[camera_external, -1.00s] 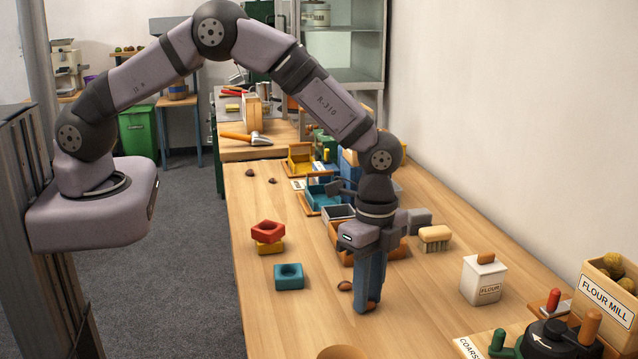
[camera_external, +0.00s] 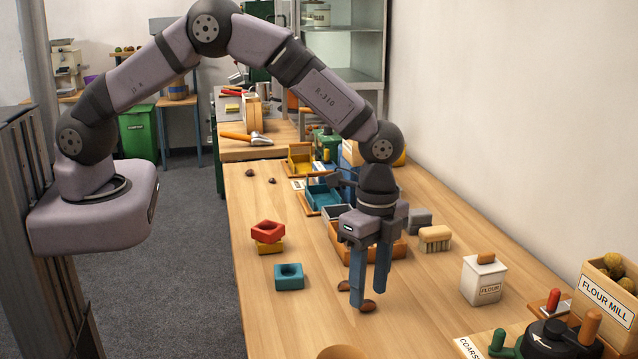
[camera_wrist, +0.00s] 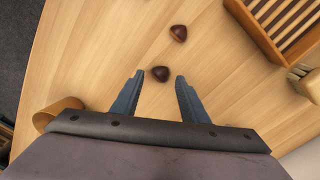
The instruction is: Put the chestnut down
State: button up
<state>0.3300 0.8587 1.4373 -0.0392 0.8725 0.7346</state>
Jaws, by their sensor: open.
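A brown chestnut (camera_external: 368,305) lies on the wooden table just below my gripper (camera_external: 371,293). In the wrist view the same chestnut (camera_wrist: 160,74) sits between and just beyond the two blue fingertips (camera_wrist: 158,78), with a gap on both sides. My gripper is open and empty above it. A second chestnut (camera_external: 344,286) lies close by, partly beside the left finger; it also shows in the wrist view (camera_wrist: 178,33), farther out.
A slatted wooden tray (camera_external: 398,246) stands behind my gripper, with a brush (camera_external: 435,236) to its right. A teal block (camera_external: 289,276) and a red block (camera_external: 268,231) sit left. A flour box (camera_external: 483,278) stands right. A round wooden rim (camera_external: 342,352) is at the front.

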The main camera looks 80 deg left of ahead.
aim_at(369, 300)
notch_tip(369, 300, up, 10)
jog(key=b, duration=0.3)
jog(key=shift+w+a+r, duration=0.15)
jog(key=shift+r, duration=0.1)
jog(key=s+a+f+n, duration=0.2)
jog(key=s+a+n, duration=0.4)
jog(key=s, duration=0.6)
jog(key=s+a+f+n, duration=0.2)
jog(key=s+a+n, duration=0.4)
jog(key=s+a, duration=0.4)
jog(key=shift+s+a, duration=0.15)
jog(key=shift+s, duration=1.1)
